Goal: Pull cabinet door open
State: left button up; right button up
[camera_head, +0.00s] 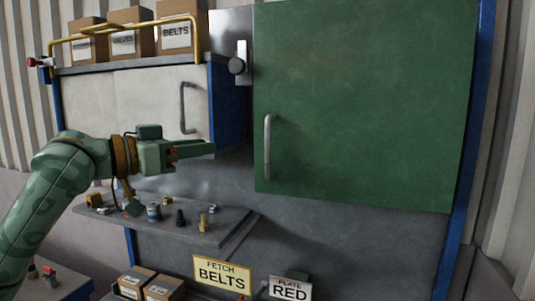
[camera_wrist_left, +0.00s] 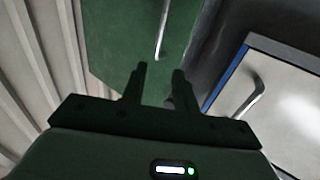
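A large green cabinet door (camera_head: 365,105) with a vertical grey bar handle (camera_head: 268,147) near its lower left edge looks shut. To its left, a whitish cabinet door (camera_head: 125,100) with a grey bar handle (camera_head: 184,108) also looks shut. My left gripper (camera_head: 213,148) points right, in front of the lower right part of the whitish door, left of the green door's handle. It is open and empty. In the left wrist view, its fingers (camera_wrist_left: 160,75) stand apart, below the green door's handle (camera_wrist_left: 162,30); the whitish door's handle (camera_wrist_left: 250,97) is at right. My right gripper does not show.
A shelf (camera_head: 235,222) with several small parts sits below the left gripper. Labelled boxes (camera_head: 178,28) stand on top behind a yellow rail (camera_head: 120,30). A knobbed grey latch (camera_head: 238,65) is left of the green door. Signs (camera_head: 222,274) stand at the bottom.

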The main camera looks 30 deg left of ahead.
pick_arm(q)
jog(key=p+x, duration=0.4)
jog(key=x, duration=0.4)
jog(key=p+x, duration=0.4)
jog(key=x, duration=0.4)
jog(key=shift+r, duration=0.25)
jog(key=shift+w, duration=0.2)
jog(key=shift+f, duration=0.1)
grip_shut()
